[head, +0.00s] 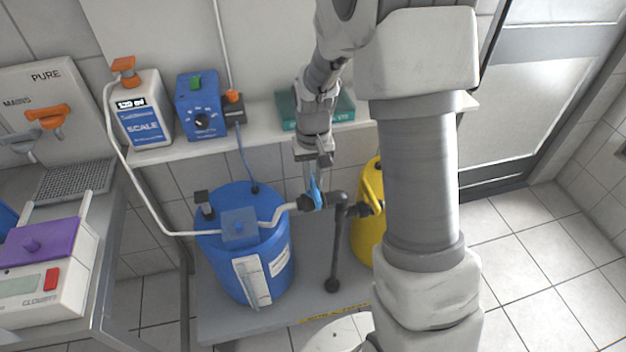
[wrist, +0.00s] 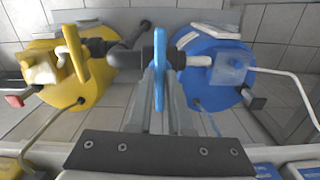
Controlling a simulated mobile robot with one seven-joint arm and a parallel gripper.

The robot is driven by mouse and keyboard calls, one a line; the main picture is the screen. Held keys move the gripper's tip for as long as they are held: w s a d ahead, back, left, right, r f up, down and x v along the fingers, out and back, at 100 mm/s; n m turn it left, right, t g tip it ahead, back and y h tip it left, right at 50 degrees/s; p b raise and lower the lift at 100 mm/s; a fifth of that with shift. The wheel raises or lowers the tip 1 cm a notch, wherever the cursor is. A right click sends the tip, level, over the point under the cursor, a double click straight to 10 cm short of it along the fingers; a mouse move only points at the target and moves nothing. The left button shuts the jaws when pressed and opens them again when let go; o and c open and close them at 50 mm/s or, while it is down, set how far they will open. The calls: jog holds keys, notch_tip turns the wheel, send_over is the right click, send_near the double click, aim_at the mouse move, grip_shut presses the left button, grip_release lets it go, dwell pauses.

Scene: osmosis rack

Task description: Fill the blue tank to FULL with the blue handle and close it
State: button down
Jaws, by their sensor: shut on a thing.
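The blue tank (head: 243,255) stands on a low grey platform, with a level gauge (head: 251,281) on its front; I cannot read the level in it. In the wrist view the tank (wrist: 213,52) is on the right. The blue handle (head: 316,192) sits on the dark pipe valve to the right of the tank. My gripper (head: 315,165) reaches down from above and is shut on the blue handle. In the wrist view the handle (wrist: 159,68) stands lengthwise between the fingers (wrist: 158,100), in line with them and across the pipe.
A yellow tank (head: 367,212) with its own yellow handle (wrist: 76,53) stands on the other side of the dark pipe (head: 339,230). A white hose crosses the blue tank.

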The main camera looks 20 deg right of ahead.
aim_at(313, 184)
dwell(0.4)
jog(key=c, duration=0.9)
grip_release()
jog(key=shift+o, duration=0.2)
notch_tip(313, 184, up, 18)
jog(key=shift+f+p, duration=0.25)
jog(key=shift+p, duration=0.1)
jog(key=s+r+t, duration=0.2)
jog(key=s, duration=0.8)
jog(key=s+r+n+t, duration=0.1)
jog(key=s+r+t, duration=0.2)
jog(key=s, duration=0.7)
jog(key=shift+s+r+t, duration=0.2)
jog(key=shift+r+t, duration=0.1)
